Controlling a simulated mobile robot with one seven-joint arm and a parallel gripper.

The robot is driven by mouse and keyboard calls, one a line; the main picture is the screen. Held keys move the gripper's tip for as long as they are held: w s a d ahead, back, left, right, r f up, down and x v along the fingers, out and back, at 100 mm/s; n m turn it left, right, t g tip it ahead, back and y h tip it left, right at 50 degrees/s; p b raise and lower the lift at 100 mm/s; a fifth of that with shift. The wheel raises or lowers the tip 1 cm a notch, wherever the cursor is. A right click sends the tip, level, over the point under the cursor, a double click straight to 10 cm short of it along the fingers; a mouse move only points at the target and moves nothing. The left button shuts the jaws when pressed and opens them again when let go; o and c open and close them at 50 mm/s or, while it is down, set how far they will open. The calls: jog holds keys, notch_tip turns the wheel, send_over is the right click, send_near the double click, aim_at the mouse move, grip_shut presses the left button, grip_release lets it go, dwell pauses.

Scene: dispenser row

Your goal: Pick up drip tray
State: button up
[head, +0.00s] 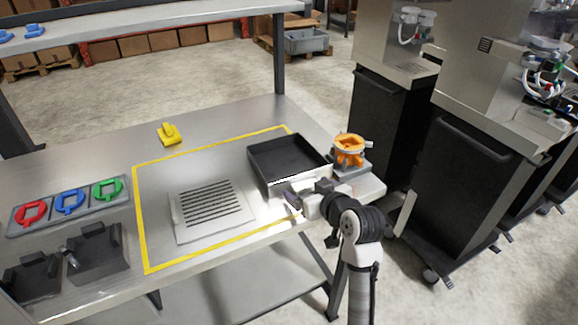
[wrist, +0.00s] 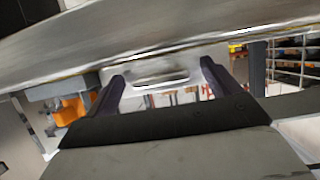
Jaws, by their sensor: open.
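The drip tray appears to be the black, open, empty rectangular bin (head: 290,146) with a pale metal front, on the steel table inside the yellow outline. A pale slotted grate (head: 212,207) lies flat to its left. My gripper (head: 291,199) is at the tray's near side, by the table's front right edge. In the wrist view my gripper (wrist: 162,75) is open, its two dark fingers apart. A pale metal lip (wrist: 160,74) shows between and beyond the fingertips; I cannot tell whether they touch it. My gripper partly hides the tray's front in the head view.
An orange round part (head: 350,150) on a grey base stands close right of the tray and my wrist. A yellow piece (head: 169,134) lies behind the outline. A holder with coloured handles (head: 68,204) and black boxes (head: 95,251) are left. Dark cabinets (head: 470,165) stand right.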

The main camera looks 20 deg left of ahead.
jog(key=c, duration=1.8)
jog(key=shift+o, duration=0.2)
jog(key=shift+r, duration=0.1)
